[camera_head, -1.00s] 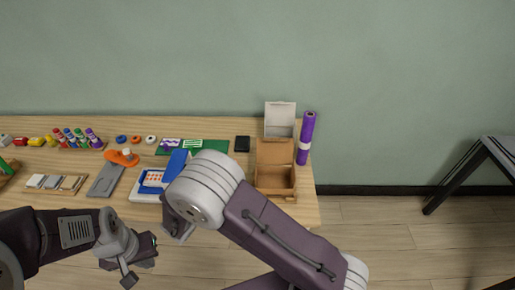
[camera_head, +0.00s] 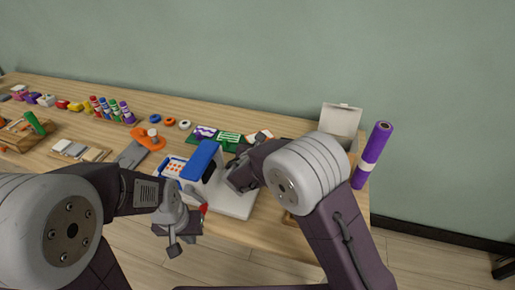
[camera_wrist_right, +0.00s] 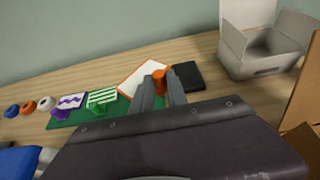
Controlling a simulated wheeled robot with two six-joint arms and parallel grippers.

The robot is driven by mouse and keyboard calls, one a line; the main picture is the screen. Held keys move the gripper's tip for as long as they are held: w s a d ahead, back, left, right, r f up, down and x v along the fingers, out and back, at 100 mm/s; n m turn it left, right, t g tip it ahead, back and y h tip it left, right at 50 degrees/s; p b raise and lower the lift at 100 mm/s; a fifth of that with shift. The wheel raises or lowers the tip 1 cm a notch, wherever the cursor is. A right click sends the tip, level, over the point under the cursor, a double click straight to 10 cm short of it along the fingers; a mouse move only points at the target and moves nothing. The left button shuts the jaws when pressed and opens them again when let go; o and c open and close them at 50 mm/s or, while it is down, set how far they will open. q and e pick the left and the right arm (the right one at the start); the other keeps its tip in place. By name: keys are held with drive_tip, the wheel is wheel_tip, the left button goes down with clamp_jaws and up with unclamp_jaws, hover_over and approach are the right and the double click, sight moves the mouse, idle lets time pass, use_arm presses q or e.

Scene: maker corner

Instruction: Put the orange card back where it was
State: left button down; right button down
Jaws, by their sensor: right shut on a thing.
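The orange card (camera_wrist_right: 139,76) is white with an orange edge and an orange patch. In the right wrist view it is tilted at the right end of the green mat (camera_wrist_right: 60,124); I cannot tell whether it touches the mat. It also shows in the head view (camera_head: 262,134), partly hidden by my right arm. My right gripper (camera_wrist_right: 160,84) is shut on it. A purple-patterned card (camera_wrist_right: 71,102) and a green-striped card (camera_wrist_right: 102,97) stand on the mat to its left. My left gripper (camera_head: 183,244) is open and empty in front of the table.
A black box (camera_wrist_right: 186,76) lies just right of the card. An open white box (camera_wrist_right: 262,62) and a purple roll (camera_head: 372,155) stand further right. A blue and white machine (camera_head: 233,202) is below my right arm. Tape rings (camera_head: 169,121) and paint bottles (camera_head: 112,108) are left.

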sight(250, 138)
drive_tip(key=w+f, duration=0.1)
drive_tip(key=w+a+f, duration=0.1)
drive_tip(key=w, duration=0.1)
drive_tip(key=w+a+f, duration=0.1)
drive_tip(key=w, duration=0.1)
drive_tip(key=shift+w+a+f, duration=0.15)
drive_tip(key=shift+w+f, duration=0.1)
drive_tip(key=shift+f, duration=0.05)
wheel_tip(250, 138, down, 4)
drive_tip(key=shift+r+b, duration=0.15)
drive_tip(key=shift+b, duration=0.4)
drive_tip(key=shift+f, duration=0.3)
drive_tip(key=c, duration=1.3)
unclamp_jaws()
